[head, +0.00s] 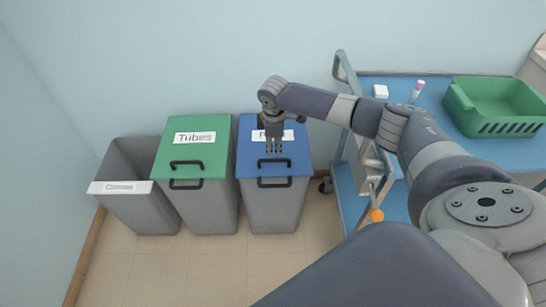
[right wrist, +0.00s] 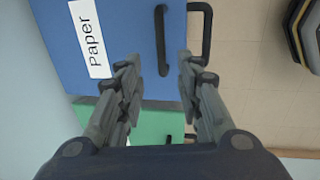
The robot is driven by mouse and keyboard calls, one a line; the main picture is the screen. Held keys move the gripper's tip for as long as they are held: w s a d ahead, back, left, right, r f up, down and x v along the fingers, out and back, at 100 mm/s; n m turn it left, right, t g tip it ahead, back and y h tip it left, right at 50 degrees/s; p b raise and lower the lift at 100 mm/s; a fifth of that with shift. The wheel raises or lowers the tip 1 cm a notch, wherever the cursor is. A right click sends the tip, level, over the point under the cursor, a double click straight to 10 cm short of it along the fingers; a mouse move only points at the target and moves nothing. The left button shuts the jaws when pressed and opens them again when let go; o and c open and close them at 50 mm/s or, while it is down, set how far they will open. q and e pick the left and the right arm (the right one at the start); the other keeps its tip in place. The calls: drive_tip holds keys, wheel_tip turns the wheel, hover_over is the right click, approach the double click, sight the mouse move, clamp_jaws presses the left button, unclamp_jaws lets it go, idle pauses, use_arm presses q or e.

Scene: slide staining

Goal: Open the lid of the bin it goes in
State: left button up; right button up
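Three bins stand against the wall. The right one has a blue lid (head: 250,158), shut, labelled "Paper" in the right wrist view, with a black lid handle (head: 274,163). The middle bin has a shut green lid (head: 193,155) labelled "Tubes". The left grey bin (head: 137,205) is open at the top; its label is too small to read surely. My right gripper (head: 274,149) points down above the blue lid. In the right wrist view its fingers are apart, with the lid handle (right wrist: 161,40) showing between and beyond them. It holds nothing. My left gripper is out of view.
A blue cart (head: 447,147) stands to the right of the bins. The tiled floor (head: 215,270) in front of the bins is clear.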

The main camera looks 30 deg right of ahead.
sight(273, 160)
drive_tip(key=f, duration=0.3)
drive_tip(key=w+f+b, duration=0.1)
drive_tip(key=f, duration=0.2)
drive_tip(key=d+f, duration=0.1)
drive_tip(key=f, duration=0.3)
drive_tip(key=shift+w, duration=0.3)
drive_tip(key=shift+r, duration=0.1)
drive_tip(key=shift+c, duration=0.5)
clamp_jaws()
